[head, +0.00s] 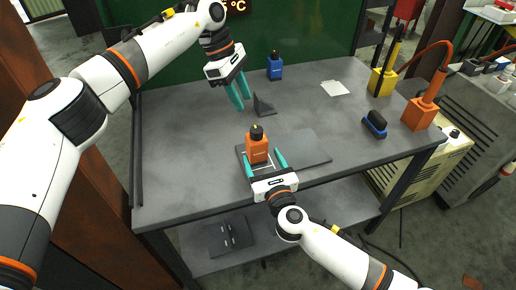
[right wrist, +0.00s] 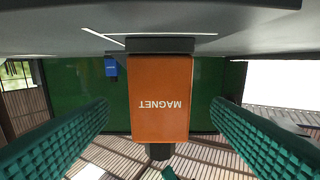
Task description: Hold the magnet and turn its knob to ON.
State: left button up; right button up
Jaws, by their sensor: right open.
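The orange magnet (head: 257,149) stands upright on a dark plate on the table, with a black knob (head: 256,132) on top. In the right wrist view the magnet (right wrist: 160,100) appears upside down, its "MAGNET" label facing the camera, and the knob (right wrist: 160,151) is at the bottom. My right gripper (head: 264,161) is open, its teal fingers on either side of the magnet with gaps to it. My left gripper (head: 238,92) is up above the table behind the magnet, teal fingers apart and empty. The knob's setting is too small to read.
A dark angled bracket (head: 264,105) stands behind the magnet. A white sheet (head: 335,88), a blue-black brush-like item (head: 375,123), and yellow (head: 382,82) and orange (head: 418,114) holders are at right. The table's left part is clear.

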aim_at(260, 153)
jog(key=x, duration=0.5)
jog(key=shift+w+a, duration=0.15)
jog(key=shift+w, duration=0.2)
jog(key=shift+c, duration=0.2)
jog(key=c, duration=1.5)
jog(key=o, duration=0.9)
jog(key=shift+c, duration=0.2)
jog(key=c, duration=0.7)
